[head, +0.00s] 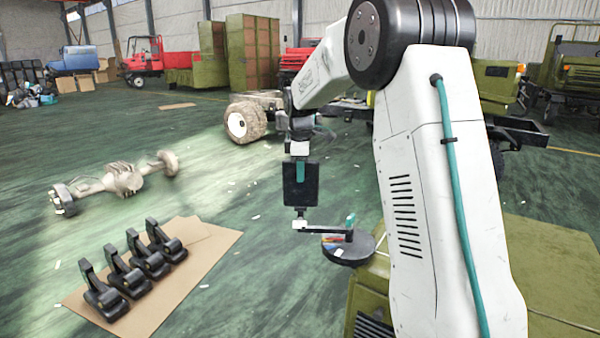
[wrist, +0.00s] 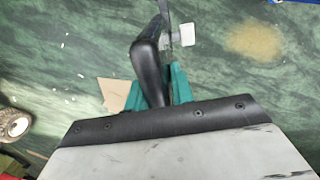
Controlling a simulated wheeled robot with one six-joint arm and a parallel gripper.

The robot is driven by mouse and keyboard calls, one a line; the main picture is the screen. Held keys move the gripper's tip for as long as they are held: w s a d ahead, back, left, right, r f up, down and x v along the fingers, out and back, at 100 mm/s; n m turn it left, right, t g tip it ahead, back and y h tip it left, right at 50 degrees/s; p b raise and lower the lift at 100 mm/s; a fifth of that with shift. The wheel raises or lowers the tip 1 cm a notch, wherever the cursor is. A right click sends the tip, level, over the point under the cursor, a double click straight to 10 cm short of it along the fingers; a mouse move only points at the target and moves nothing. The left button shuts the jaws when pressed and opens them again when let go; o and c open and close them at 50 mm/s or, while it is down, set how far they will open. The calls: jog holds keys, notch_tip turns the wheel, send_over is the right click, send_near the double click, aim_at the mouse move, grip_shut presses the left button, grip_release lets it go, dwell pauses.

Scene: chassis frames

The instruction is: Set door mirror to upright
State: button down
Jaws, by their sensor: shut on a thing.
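The black rectangular part that I take for the door mirror (head: 300,190) is below my wrist in the head view, its long side close to vertical. A small white joint (head: 299,224) and a dark horizontal arm (head: 325,230) show at its lower end. My gripper (head: 300,170) is at its upper part, where a teal finger shows against it. In the wrist view my gripper (wrist: 155,90) has its teal fingers closed around a curved black part (wrist: 148,55), with a white block beside its far end. The mirror's face cannot be made out.
A dark round tray (head: 345,255) with small coloured items is beside the olive bodywork (head: 370,295). Several black brackets (head: 130,268) lie on cardboard (head: 210,255) at lower left. An axle (head: 120,180) lies on the open green floor. Vehicles stand behind.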

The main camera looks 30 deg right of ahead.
jog(key=shift+d+f, duration=0.1)
jog(key=shift+d, duration=0.1)
jog(key=c, duration=1.3)
grip_release()
jog(key=shift+d, duration=0.15)
jog(key=r, duration=0.5)
jog(key=a+r, duration=0.1)
jog(key=r, duration=0.1)
jog(key=shift+s+r, duration=0.3)
jog(key=shift+r, duration=0.1)
